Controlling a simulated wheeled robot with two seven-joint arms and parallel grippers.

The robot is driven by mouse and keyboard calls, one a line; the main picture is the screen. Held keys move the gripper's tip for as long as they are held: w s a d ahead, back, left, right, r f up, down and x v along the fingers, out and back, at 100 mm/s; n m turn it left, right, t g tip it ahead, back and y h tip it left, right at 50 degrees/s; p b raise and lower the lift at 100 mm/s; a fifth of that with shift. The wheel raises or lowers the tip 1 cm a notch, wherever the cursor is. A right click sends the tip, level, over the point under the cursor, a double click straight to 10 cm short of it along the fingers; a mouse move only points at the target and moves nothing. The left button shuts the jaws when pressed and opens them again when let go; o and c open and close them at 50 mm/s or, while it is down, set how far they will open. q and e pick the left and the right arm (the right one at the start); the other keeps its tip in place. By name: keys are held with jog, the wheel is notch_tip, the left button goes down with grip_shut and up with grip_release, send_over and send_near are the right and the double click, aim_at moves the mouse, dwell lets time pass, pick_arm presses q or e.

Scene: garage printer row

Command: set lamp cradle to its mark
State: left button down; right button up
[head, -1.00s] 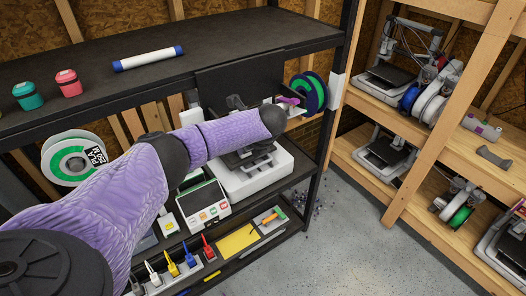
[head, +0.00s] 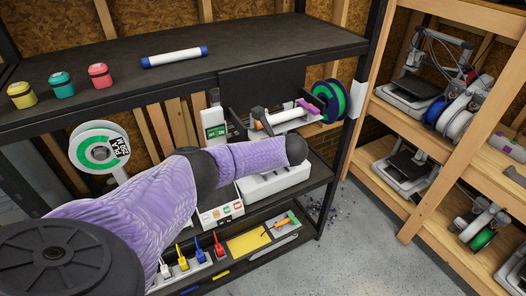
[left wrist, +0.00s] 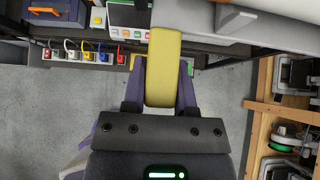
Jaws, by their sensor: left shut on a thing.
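My left gripper (left wrist: 163,72) is shut on a long yellow piece (left wrist: 164,45) in the left wrist view. Its far end reaches up past the shelf edge. I cannot tell for sure that this piece is the lamp cradle. In the head view my purple left arm reaches in from the left, in front of the white printer (head: 262,186); the gripper and the held piece are hidden behind it. No mark for the cradle can be made out with certainty. A flat yellow sheet (head: 248,242) lies on the low shelf. My right gripper is out of view.
The black upper shelf (head: 230,68) holds a white tube with blue ends (head: 174,57) and yellow, teal and pink lidded pots. A spool (head: 98,148) hangs left. Wooden printer racks (head: 410,120) stand right; open floor lies between.

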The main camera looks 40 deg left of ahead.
pick_arm(q)
jog(key=shift+f, duration=0.1)
jog(key=shift+c, duration=2)
grip_release()
jog(key=shift+s+d+r, duration=0.1)
jog(key=shift+d+r, duration=0.2)
jog(key=shift+r, duration=0.05)
jog(key=p+v, duration=0.1)
jog(key=v, duration=0.8)
jog(key=shift+d, duration=0.1)
